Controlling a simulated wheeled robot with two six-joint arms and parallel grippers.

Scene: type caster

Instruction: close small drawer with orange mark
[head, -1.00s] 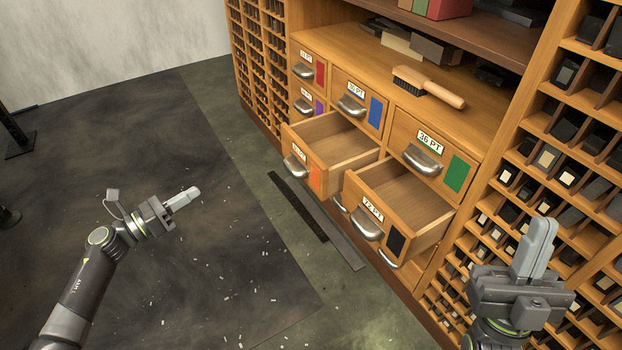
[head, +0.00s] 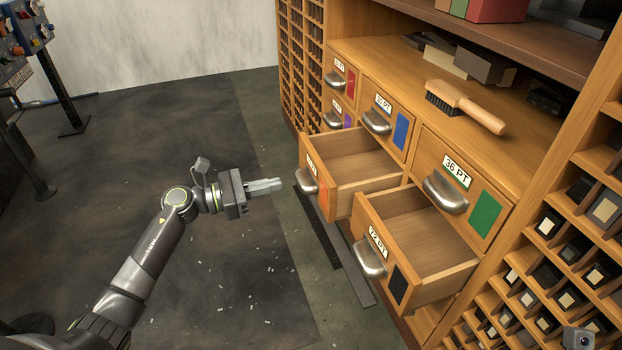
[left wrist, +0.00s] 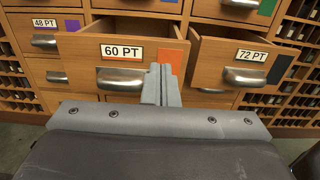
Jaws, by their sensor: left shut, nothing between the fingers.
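The small drawer with the orange mark (head: 324,201) is pulled out of the cabinet and empty inside. In the left wrist view its front (left wrist: 122,68) carries a "60 PT" label, a metal cup handle and the orange mark (left wrist: 171,57). My left gripper (head: 278,184) is shut and empty, just left of that front, pointing at it with a small gap in the head view. In the left wrist view the shut fingertips (left wrist: 161,72) overlap the front's right part, below the orange mark. Whether they touch cannot be told.
The "72 PT" drawer with a black mark (head: 399,285) is also pulled out, to the right. Drawers with green (head: 486,214) and blue marks are shut. A brush (head: 465,105) lies on the cabinet top. Dark strips lie on the floor below. Open floor is at left.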

